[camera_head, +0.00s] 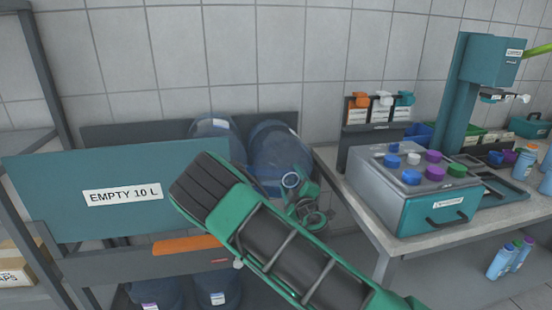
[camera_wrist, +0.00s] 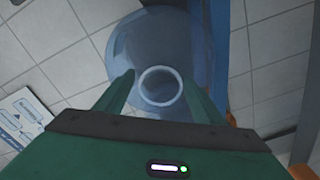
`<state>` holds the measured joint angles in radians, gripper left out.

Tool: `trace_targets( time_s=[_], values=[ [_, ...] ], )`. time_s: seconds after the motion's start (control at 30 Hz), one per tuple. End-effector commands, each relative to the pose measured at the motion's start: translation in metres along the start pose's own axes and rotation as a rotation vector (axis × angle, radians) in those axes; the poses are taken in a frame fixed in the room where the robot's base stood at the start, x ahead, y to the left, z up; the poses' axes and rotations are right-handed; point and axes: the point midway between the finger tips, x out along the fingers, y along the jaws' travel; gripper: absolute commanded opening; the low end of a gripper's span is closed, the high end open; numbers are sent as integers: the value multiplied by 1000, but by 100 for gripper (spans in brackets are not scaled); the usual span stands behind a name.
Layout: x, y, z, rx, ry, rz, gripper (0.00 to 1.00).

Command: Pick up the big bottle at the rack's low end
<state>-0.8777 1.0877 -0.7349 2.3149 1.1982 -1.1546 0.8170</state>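A big translucent blue bottle (camera_wrist: 150,40) fills the top middle of the wrist view, its pale round mouth (camera_wrist: 161,86) facing the camera. My gripper (camera_wrist: 159,77) is open, with one green finger on each side of the mouth. A gap shows between each finger and the mouth, and I cannot tell how deep the fingers reach.
More blue bottles (camera_head: 218,287) sit low under the rack's shelf. A bench (camera_head: 345,190) with a grey and teal machine (camera_head: 425,205) stands close on the right. Small bottles (camera_head: 502,262) are beneath it. A tiled wall is behind. In the wrist view a blue upright (camera_wrist: 238,60) runs right of the bottle.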

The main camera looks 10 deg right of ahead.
Motion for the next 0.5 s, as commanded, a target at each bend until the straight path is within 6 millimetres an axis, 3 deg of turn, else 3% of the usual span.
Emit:
trace_targets(
  time_s=[0.03,0.2,0.23,0.5],
  values=[
    [0,0,-1,0,1,0,50],
    [0,0,-1,0,1,0,9],
    [0,-1,-1,0,1,0,6],
    [0,1,-2,-1,2,2,6]
  ],
)
